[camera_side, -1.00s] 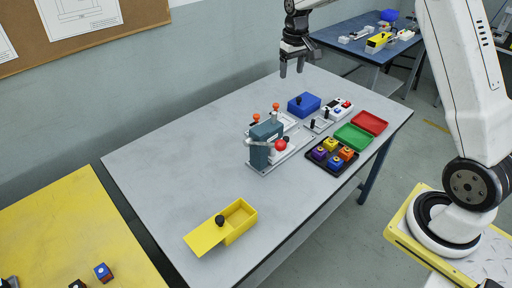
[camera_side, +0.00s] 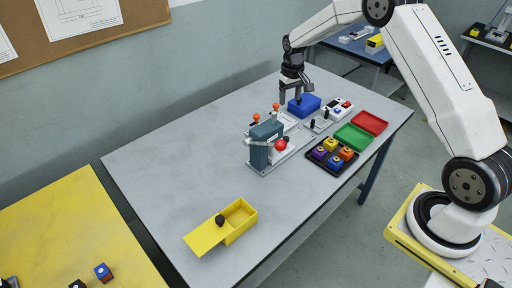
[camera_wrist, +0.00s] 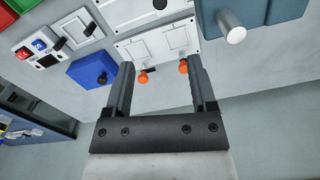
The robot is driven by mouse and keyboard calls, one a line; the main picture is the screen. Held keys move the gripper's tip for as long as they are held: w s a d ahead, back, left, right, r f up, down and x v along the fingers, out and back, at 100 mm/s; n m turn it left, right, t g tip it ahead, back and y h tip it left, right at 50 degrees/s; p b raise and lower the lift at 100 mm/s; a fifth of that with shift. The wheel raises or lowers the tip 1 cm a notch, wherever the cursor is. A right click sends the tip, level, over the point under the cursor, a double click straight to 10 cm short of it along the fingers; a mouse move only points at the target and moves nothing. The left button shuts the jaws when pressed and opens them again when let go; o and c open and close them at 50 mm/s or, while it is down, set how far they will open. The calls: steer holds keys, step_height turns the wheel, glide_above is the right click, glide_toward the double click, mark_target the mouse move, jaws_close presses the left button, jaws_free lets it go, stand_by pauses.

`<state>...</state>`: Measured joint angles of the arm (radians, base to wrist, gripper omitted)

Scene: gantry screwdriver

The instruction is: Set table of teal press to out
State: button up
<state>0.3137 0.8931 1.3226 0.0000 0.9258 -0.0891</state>
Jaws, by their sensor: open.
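The teal press (camera_side: 265,148) stands mid-table in the side view, with a red ball (camera_side: 281,145) at its front. A pale base plate (camera_side: 294,152) extends right from under it; I cannot tell the table's position. In the wrist view, part of the teal press (camera_wrist: 275,10) shows at the top right, beside a silver cylinder (camera_wrist: 231,26). My gripper (camera_side: 291,101) is open and empty, above and behind the press near the blue box. In the wrist view, my gripper (camera_wrist: 160,72) has its fingers apart, with two orange knobs (camera_wrist: 142,77) (camera_wrist: 183,66) between them.
The orange knobs belong to a white panel (camera_wrist: 158,46) behind the press. A blue box (camera_side: 304,105), a switch panel (camera_side: 338,106), green (camera_side: 353,137) and red (camera_side: 369,122) trays and a black tray of blocks (camera_side: 319,164) crowd the right. A yellow box (camera_side: 239,226) stands in front.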

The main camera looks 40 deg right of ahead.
glide_above(286, 138)
step_height(286, 138, down, 9)
steer(key=shift+f, duration=0.1)
steer(key=shift+f, duration=3.85)
jaws_close()
